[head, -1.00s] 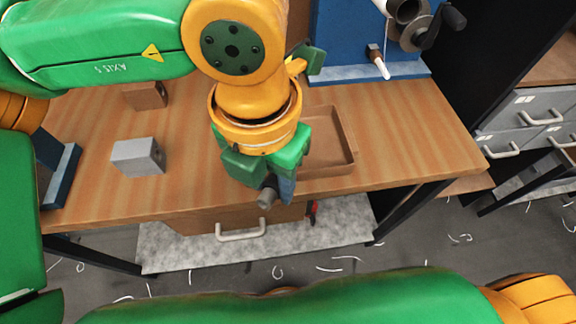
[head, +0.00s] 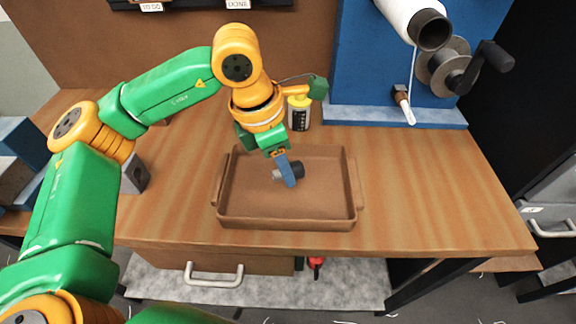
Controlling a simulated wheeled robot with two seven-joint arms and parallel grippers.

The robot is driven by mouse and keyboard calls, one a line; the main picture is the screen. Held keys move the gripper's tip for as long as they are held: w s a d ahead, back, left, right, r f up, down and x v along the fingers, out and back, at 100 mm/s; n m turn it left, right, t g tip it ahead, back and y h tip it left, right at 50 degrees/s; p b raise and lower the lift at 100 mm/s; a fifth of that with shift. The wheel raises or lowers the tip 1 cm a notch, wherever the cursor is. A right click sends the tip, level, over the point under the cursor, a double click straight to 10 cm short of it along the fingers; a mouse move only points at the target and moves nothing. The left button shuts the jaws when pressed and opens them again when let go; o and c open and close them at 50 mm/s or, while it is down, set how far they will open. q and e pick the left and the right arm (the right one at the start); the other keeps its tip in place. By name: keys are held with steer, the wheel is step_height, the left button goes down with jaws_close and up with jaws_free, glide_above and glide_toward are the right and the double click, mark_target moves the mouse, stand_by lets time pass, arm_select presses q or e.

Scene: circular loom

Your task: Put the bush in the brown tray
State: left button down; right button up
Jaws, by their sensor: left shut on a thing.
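The brown tray (head: 232,221) lies on the wooden table, in the middle of the head view. My left gripper (head: 287,176) points down over the inside of the tray. It is shut on the bush (head: 298,169), a small dark grey cylinder lying sideways between the fingers. The blue finger hides the middle of the bush. I cannot tell whether the bush touches the tray floor. The rest of the tray is empty. My right gripper is not in view.
A grey block (head: 134,178) stands on the table left of the tray. A yellow-topped bottle (head: 299,113) stands behind the tray. A blue machine with a crank (head: 480,68) stands at the back right. The table right of the tray is clear.

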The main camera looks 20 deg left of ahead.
mark_target(285, 189)
arm_select(q)
steer(key=x, duration=0.2)
steer(key=a+x, duration=0.1)
steer(key=x, duration=0.1)
steer(key=shift+f, duration=0.1)
steer(key=shift+f, duration=0.2)
steer(key=shift+c, duration=2.3)
jaws_free()
steer(key=shift+r, duration=0.1)
steer(key=v, duration=1.2)
steer(key=shift+r, duration=0.15)
